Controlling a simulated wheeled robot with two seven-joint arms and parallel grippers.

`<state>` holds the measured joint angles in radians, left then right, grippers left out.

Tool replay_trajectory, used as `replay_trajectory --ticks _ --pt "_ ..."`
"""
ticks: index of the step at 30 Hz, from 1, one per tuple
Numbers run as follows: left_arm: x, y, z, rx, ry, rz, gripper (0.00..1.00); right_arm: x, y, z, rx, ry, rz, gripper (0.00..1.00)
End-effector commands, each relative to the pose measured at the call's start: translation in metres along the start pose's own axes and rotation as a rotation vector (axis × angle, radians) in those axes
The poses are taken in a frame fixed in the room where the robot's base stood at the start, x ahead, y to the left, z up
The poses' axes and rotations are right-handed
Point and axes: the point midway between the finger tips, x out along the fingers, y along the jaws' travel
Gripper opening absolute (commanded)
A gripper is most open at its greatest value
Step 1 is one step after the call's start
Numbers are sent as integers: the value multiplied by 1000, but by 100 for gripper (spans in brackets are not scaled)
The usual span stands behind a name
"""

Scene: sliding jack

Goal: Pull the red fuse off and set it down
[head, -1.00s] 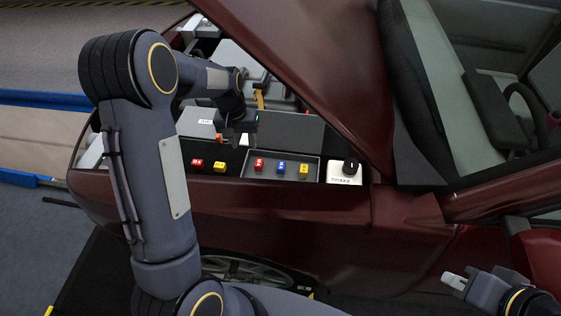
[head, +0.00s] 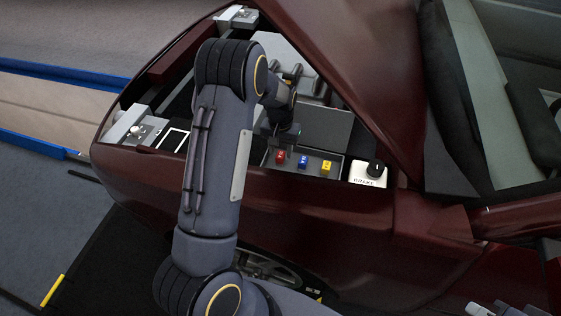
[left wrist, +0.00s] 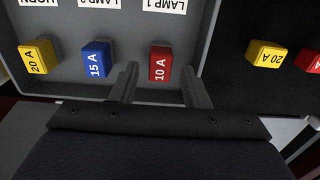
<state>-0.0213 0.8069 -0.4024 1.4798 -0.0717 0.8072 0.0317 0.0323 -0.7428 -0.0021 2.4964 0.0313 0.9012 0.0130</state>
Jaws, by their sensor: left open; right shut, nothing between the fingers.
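A red 10 A fuse (left wrist: 160,63) stands in the grey fuse box (left wrist: 205,25) under the LAMP 1 label. It also shows in the head view (head: 280,158). A second red fuse (left wrist: 309,60) lies on the dark surface outside the box. My left gripper (left wrist: 159,75) is open, one finger on each side of the boxed red fuse, with gaps visible; whether the tips reach its height I cannot tell. In the head view, my arm hides the second red fuse. My right gripper (head: 478,309) is shut and empty, partly cut off at the bottom edge.
A blue 15 A fuse (left wrist: 96,60) and a yellow 20 A fuse (left wrist: 38,56) stand in the same box. Another yellow fuse (left wrist: 265,54) lies outside it. The raised dark-red hood (head: 350,70) rises behind.

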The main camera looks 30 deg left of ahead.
Motion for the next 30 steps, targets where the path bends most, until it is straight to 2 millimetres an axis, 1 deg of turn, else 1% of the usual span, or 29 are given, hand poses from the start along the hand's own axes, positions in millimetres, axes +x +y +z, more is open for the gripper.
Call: replay_trajectory --ticks 1,6,25,26,30 --pt "12 0 0 0 -1 0 42 9 4 4 0 0 0 0" --pt "22 0 0 0 -1 0 42 15 7 8 0 0 0 0" --pt "22 0 0 1 0 0 42 16 7 8 0 0 0 0" --pt "22 0 0 1 0 0 40 16 7 8 0 0 0 0" --pt "22 0 0 1 0 0 22 16 7 8 0 0 0 0"
